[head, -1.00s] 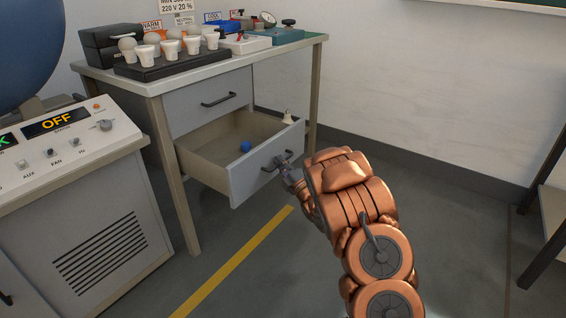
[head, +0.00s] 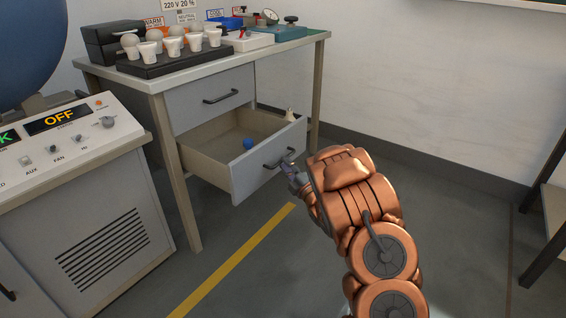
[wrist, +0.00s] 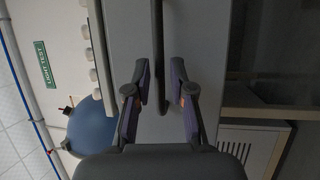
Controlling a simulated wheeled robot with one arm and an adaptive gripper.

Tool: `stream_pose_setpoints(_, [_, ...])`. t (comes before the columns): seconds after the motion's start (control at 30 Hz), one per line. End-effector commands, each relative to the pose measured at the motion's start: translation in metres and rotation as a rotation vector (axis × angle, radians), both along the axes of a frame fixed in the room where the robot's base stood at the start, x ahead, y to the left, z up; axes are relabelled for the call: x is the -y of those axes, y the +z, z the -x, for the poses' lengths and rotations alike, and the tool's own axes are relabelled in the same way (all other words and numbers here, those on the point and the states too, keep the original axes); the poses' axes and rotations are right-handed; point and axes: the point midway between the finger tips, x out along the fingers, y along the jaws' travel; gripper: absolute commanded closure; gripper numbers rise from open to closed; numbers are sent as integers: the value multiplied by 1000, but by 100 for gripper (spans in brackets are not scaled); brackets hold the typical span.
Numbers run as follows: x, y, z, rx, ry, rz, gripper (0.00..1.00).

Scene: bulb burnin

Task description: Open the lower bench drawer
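The lower bench drawer (head: 250,178) is pulled well out of the bench, with its inside in view. Its dark bar handle (head: 280,158) is on the front panel. A blue ball (head: 248,144) lies inside and a small pale bulb-like thing (head: 290,115) is at the far right corner. My gripper (head: 289,168) is just in front of the handle, a little apart from it in the head view. In the wrist view my gripper (wrist: 160,80) has its fingers spread, one each side of the line of the handle (wrist: 158,40), holding nothing.
The upper drawer (head: 208,104) is shut. The bench top (head: 165,82) carries a black rack of bulbs in white holders and several instruments. A control console (head: 105,215) stands at the left. The floor in front, with a yellow line (head: 235,258), is clear. A shelf leg stands at the far right.

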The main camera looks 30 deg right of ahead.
Motion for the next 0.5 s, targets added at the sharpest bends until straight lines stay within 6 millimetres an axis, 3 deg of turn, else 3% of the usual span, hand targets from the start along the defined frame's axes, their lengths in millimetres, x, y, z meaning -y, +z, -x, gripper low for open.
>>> stream_pose_setpoints(0.5, [6, -13, 70, -1, -2, -2, 77])
